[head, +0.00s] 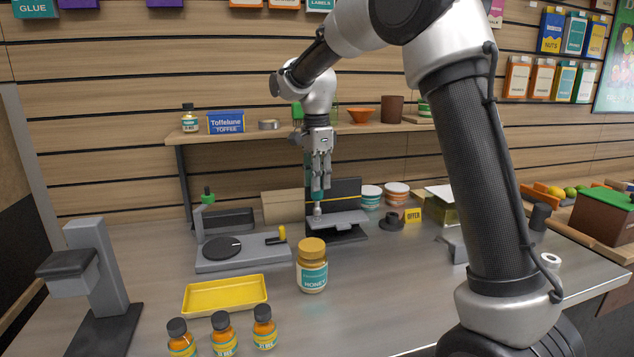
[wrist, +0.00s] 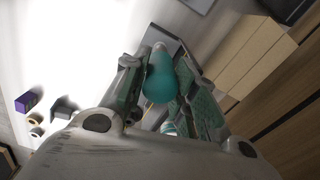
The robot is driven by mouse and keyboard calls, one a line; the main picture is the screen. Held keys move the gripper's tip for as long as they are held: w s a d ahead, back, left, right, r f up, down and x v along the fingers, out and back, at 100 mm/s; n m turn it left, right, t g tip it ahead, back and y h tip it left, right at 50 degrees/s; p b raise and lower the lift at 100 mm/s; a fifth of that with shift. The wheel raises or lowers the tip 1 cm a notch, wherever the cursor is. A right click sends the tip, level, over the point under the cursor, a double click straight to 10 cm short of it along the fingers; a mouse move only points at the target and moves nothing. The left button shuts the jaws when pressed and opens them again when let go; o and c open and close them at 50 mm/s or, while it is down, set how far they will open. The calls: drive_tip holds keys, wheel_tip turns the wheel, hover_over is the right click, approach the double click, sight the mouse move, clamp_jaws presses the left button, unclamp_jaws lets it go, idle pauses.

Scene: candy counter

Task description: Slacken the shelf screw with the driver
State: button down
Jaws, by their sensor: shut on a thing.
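My gripper (head: 321,172) points down over the middle of the counter, in front of the wall shelf. It is shut on the driver, whose teal handle (head: 317,194) shows below the fingers. In the wrist view the driver (wrist: 160,82) sits between the pads of my gripper (wrist: 165,98). The driver's lower end is close above or at a small grey shelf (head: 342,218) with a dark back panel (head: 347,189). I cannot make out the screw or whether the driver touches it.
A honey jar (head: 312,268) stands in front of the small shelf. A grey scale-like device (head: 240,250) is left of it, a yellow tray (head: 226,294) nearer. The wooden wall shelf (head: 270,131) runs behind my gripper. Tubs (head: 397,193) stand right.

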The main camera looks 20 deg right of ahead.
drive_tip(key=m, duration=0.3)
drive_tip(key=shift+m, duration=0.4)
drive_tip(key=shift+f, duration=0.7)
idle(0.7)
drive_tip(key=c, duration=1.9)
unclamp_jaws()
clamp_jaws()
drive_tip(key=shift+n, duration=1.2)
